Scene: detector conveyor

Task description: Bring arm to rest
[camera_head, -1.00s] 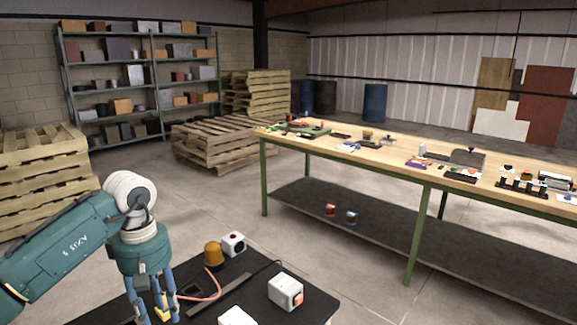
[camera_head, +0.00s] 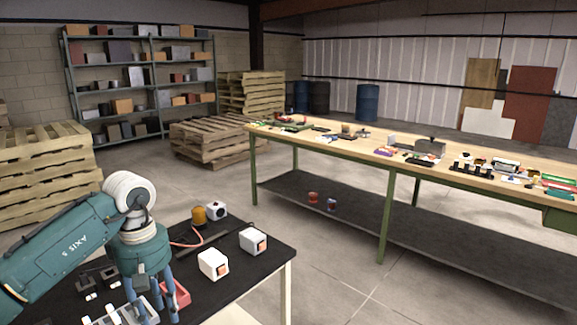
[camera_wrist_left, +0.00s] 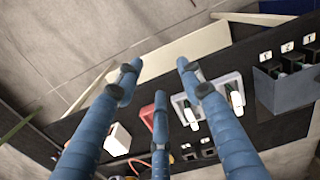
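My left arm (camera_head: 60,248) comes in from the left in the head view, green and white with a bent joint. Its gripper (camera_head: 152,308) points down over the near left part of a black-topped table (camera_head: 245,278). In the left wrist view its blue fingers (camera_wrist_left: 156,85) are spread apart with nothing between them. A red tray (camera_head: 180,296) is beside the fingers in the head view and partly hidden by them. My right arm and gripper are not in view.
White cubes (camera_head: 213,264) (camera_head: 253,241), an orange beacon (camera_head: 199,215) and a white box with a dark round face (camera_head: 215,210) stand on the black table. A long wooden workbench (camera_head: 350,146) holds many parts. Pallets (camera_head: 45,175) stand at left. Open floor (camera_head: 330,270) lies between the tables.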

